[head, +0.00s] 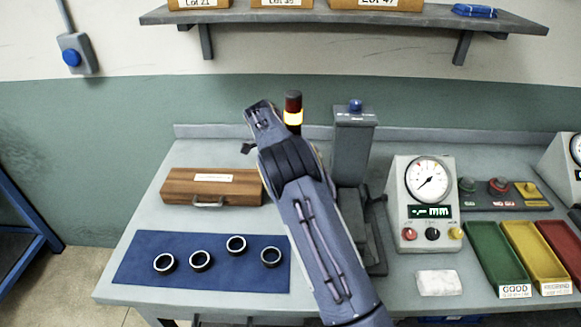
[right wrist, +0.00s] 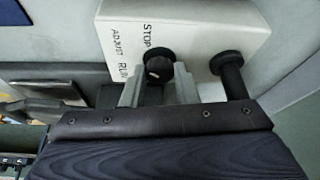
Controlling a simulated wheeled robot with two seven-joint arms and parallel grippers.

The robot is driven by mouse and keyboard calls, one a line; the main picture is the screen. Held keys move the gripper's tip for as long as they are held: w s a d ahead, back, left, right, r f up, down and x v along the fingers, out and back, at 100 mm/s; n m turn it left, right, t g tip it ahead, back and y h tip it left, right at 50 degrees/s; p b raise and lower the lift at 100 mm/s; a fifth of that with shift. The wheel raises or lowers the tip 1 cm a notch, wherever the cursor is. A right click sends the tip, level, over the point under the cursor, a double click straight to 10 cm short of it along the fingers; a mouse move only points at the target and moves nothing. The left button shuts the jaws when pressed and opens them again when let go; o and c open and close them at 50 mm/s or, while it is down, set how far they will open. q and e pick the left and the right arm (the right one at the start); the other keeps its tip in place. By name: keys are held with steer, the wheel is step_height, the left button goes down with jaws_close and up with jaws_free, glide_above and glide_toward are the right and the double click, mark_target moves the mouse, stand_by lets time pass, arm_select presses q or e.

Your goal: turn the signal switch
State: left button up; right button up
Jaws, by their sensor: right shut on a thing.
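The signal switch (right wrist: 158,66) is a round black knob on a pale panel (right wrist: 190,22) printed STOP, ADJUST and RUN. My right gripper (right wrist: 159,72) has one finger on each side of the knob and is shut on it in the right wrist view. I cannot tell for certain which label the knob points to. In the head view my right arm reaches up over the bench and hides the switch and the fingertips. A signal tower (head: 293,110) beside my wrist glows yellow under a dark red top. My left gripper is not in view.
A black cylindrical post (right wrist: 230,72) stands close to the right of the fingers. The grey grinder column (head: 353,145) and the gauge box (head: 423,205) stand right of my arm. A wooden case (head: 212,190) and several rings on a blue mat (head: 135,265) lie left.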

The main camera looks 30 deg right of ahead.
stand_by(0.4)
steer(key=o, duration=1)
steer(key=v, duration=0.7)
steer(key=shift+a+r, duration=0.15)
steer(key=shift+r, duration=0.2)
